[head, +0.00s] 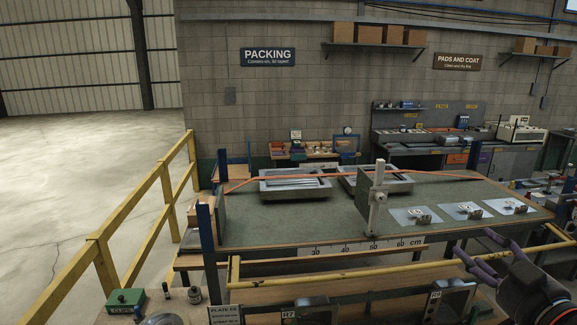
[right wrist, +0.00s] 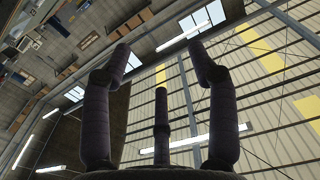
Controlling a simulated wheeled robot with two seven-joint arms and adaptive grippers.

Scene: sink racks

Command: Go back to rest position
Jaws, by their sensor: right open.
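My right gripper (head: 473,243) comes in at the lower right of the head view, in front of the green-topped workbench (head: 300,222) near its right front corner. Its dark purple fingers are spread and hold nothing. In the right wrist view the open fingers of this gripper (right wrist: 159,50) point up toward the roof beams and lights, with only air between them. My left gripper does not show in either view.
Two metal trays (head: 296,193) (head: 400,182) and a grey upright post (head: 378,200) stand on the bench. Labelled white plates (head: 467,210) with small metal parts lie at its right. A yellow rail (head: 330,266) runs along the front. Open floor lies left.

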